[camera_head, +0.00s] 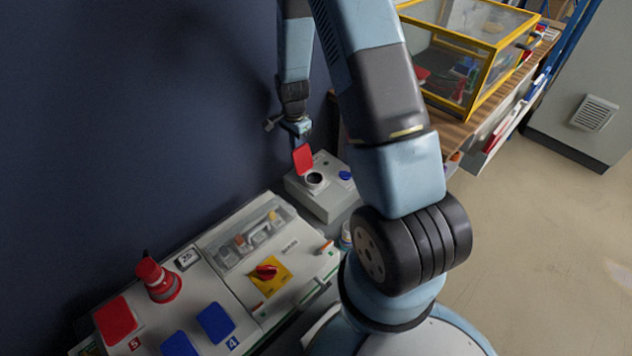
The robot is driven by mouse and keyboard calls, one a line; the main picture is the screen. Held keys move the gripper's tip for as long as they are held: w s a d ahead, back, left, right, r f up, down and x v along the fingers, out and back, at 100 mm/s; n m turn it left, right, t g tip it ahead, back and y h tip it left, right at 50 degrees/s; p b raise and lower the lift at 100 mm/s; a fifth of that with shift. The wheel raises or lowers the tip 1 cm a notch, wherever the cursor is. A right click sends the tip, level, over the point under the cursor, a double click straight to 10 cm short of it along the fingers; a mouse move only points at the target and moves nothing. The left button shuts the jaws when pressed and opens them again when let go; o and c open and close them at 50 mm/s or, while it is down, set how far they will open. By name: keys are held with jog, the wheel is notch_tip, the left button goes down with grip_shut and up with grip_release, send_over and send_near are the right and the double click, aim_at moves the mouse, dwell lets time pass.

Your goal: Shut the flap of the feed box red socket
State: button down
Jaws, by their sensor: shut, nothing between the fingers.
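A small grey box (324,204), which I take to be the feed box, stands against the dark wall. Its red flap (303,159) stands raised, showing the round dark socket opening (315,180) in front of it. A shut blue flap (345,175) is to the right on the same box. My gripper (301,142) is shut and empty, pointing down just above the top edge of the red flap. It is small in this view, and I cannot tell whether it touches the flap.
A larger grey panel box stands nearer, with a red plug (156,280), a red flap (115,320), blue flaps (216,323) and a red-yellow rotary switch (268,273). A yellow-framed clear case (492,60) sits on a wooden bench at right. Floor at right is clear.

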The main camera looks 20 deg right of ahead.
aim_at(308, 159)
jog(key=shift+f, duration=1.7)
jog(key=shift+s+d, duration=0.35)
jog(key=shift+s, duration=0.4)
jog(key=shift+s+d, duration=0.3)
jog(key=shift+s, duration=0.5)
jog(key=shift+s+d, duration=0.35)
jog(key=shift+s, duration=0.5)
jog(key=shift+s+f, duration=0.15)
notch_tip(308, 159, up, 7)
